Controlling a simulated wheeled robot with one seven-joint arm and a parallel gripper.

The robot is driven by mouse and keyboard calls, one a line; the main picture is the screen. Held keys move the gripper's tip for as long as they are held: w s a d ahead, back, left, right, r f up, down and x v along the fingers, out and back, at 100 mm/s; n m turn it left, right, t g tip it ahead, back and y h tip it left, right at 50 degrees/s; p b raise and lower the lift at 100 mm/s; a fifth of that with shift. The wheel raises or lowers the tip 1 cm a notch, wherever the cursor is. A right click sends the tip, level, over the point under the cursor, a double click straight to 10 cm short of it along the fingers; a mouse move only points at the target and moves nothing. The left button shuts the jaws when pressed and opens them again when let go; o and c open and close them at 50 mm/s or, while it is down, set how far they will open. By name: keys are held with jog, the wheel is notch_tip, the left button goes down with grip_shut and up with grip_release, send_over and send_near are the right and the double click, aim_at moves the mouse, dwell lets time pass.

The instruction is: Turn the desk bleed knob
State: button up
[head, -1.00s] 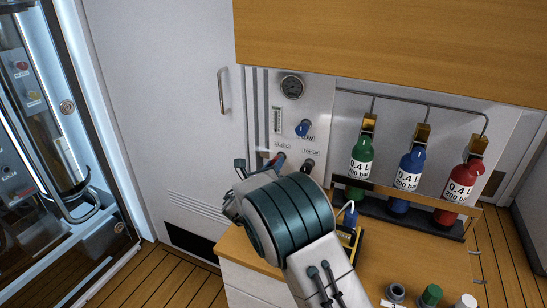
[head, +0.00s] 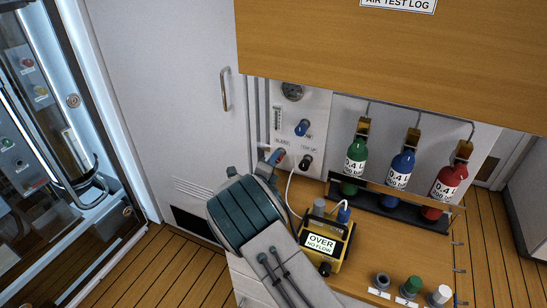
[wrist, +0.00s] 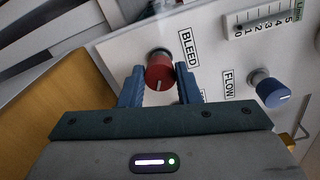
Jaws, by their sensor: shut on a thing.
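The red bleed knob (wrist: 158,70) sits on the white panel (wrist: 215,62) beside the BLEED label, with a pale mark on its lower part in the wrist view. My gripper (wrist: 160,85) has one blue finger on each side of the knob and is shut on it. In the head view my gripper (head: 274,157) reaches the panel just below its BLEED label, and the knob is mostly hidden there.
A blue FLOW knob (wrist: 268,90) and a black TOP UP knob (head: 305,161) are close by. A yellow analyser (head: 322,243) reading "OVER NO FLOW" stands on the desk. Green (head: 355,160), blue (head: 401,168) and red (head: 447,182) bottles stand right. A wooden cabinet (head: 390,50) overhangs the panel.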

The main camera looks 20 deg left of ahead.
jog(key=shift+n, duration=0.3)
jog(key=o, duration=1)
jog(key=shift+c, duration=0.2)
jog(key=s, duration=0.9)
jog(key=s+a+b, duration=0.1)
jog(key=s, duration=0.4)
jog(key=shift+a, duration=0.1)
